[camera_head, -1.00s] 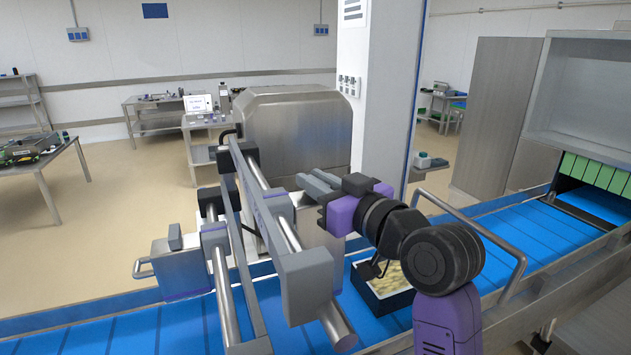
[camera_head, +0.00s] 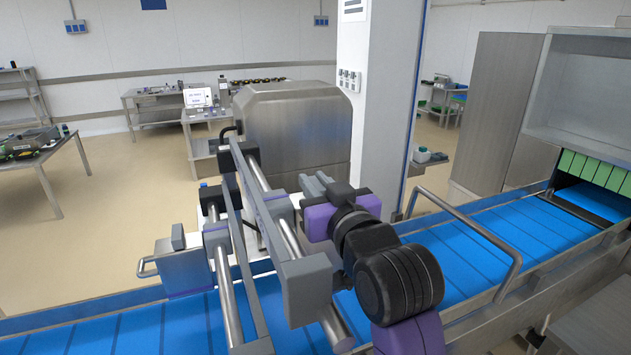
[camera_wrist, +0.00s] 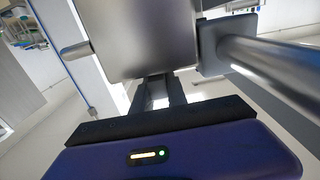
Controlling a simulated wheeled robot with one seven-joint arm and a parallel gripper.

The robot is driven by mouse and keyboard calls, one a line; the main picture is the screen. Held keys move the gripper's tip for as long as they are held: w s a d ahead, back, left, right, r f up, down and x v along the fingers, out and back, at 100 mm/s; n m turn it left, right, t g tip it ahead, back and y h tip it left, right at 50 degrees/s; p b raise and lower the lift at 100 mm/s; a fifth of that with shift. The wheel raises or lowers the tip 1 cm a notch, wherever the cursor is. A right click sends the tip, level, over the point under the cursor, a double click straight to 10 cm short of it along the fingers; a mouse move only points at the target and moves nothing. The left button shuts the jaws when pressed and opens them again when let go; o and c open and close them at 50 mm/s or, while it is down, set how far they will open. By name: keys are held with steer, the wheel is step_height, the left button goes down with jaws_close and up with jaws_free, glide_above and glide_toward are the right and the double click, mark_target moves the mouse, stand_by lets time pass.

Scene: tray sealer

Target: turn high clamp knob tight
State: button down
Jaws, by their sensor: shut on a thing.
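My gripper (camera_head: 313,184) is at the near right of the clamp frame, beside a metal clamp block (camera_head: 279,207). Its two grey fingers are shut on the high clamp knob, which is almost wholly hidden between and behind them. In the wrist view the dark fingers (camera_wrist: 159,90) reach up to the lower edge of a large smooth metal body (camera_wrist: 140,38). A narrow bright gap shows between the fingers. The knob's turn angle cannot be told.
Steel rods (camera_head: 292,238) and a grey end block (camera_head: 306,290) stand close left of my arm. A similar grey knob (camera_head: 178,237) sits on the far-left block. A blue conveyor (camera_head: 520,235) runs beneath, with a bent handrail (camera_head: 480,232) at right.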

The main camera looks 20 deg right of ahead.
steer(key=shift+f, duration=0.1)
steer(key=c, duration=1.3)
jaws_free()
steer(key=s+b, duration=0.1)
steer(key=s, duration=0.7)
steer(key=shift+a+b, duration=0.1)
steer(key=shift+b, duration=0.25)
